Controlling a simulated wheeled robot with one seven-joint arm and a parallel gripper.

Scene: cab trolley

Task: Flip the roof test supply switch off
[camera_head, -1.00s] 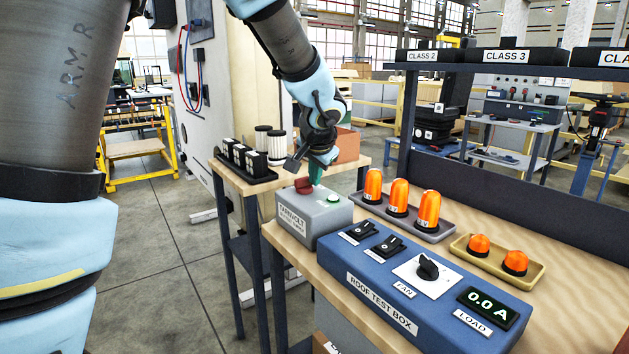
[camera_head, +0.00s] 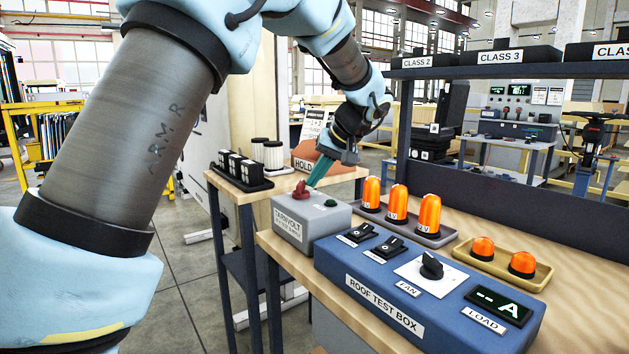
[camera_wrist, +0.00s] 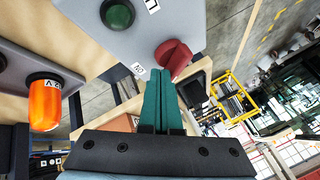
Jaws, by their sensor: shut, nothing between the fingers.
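The grey supply box (camera_head: 298,222) stands at the left end of the bench. On its top are a red switch handle (camera_head: 300,189) and a round green lamp (camera_head: 331,203), which looks dark. The wrist view also shows the red handle (camera_wrist: 174,60) and the dark green lamp (camera_wrist: 117,14). My gripper (camera_head: 311,184) has green fingers and is shut and empty. Its tips are right beside the red handle; I cannot tell if they touch. The blue roof test box (camera_head: 400,300) is in front, its display (camera_head: 498,305) showing dashes and "A".
Orange beacons stand in a grey tray (camera_head: 432,241) behind the test box. Two small orange lamps sit in a yellow tray (camera_head: 540,277). A side table at left holds a black rack (camera_head: 236,180). A shelf upright (camera_head: 403,125) rises behind the beacons.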

